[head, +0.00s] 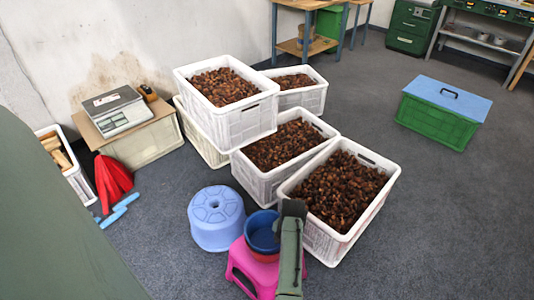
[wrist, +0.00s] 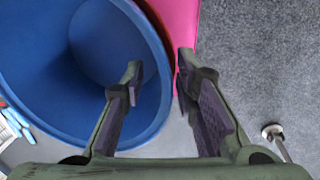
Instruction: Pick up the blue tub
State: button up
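The blue tub (head: 262,229) stands upright and open in a red tub (head: 262,254) on a pink stool (head: 245,266) in the head view. My gripper shows there at the tub's right side, its fingertips not clear. In the wrist view the blue tub (wrist: 45,75) fills the left side. My gripper (wrist: 160,66) is open, with its left finger over the tub's inside and its right finger outside the rim, beside the pink stool's edge (wrist: 178,18). The tub's wall passes between the fingers. I cannot tell whether either finger touches it.
A light-blue round stool (head: 216,218) stands left of the pink one. White crates of chestnuts (head: 312,238) stand close behind. A green box with a blue lid (head: 445,112) is at the right.

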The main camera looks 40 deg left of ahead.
grip_shut()
dwell(0.5)
notch_tip(320, 180, up, 10)
jog(key=shift+r+b, duration=0.1)
jog(key=shift+b, duration=0.3)
jog(key=shift+r+p, duration=1.4)
jog(key=shift+r, duration=0.05)
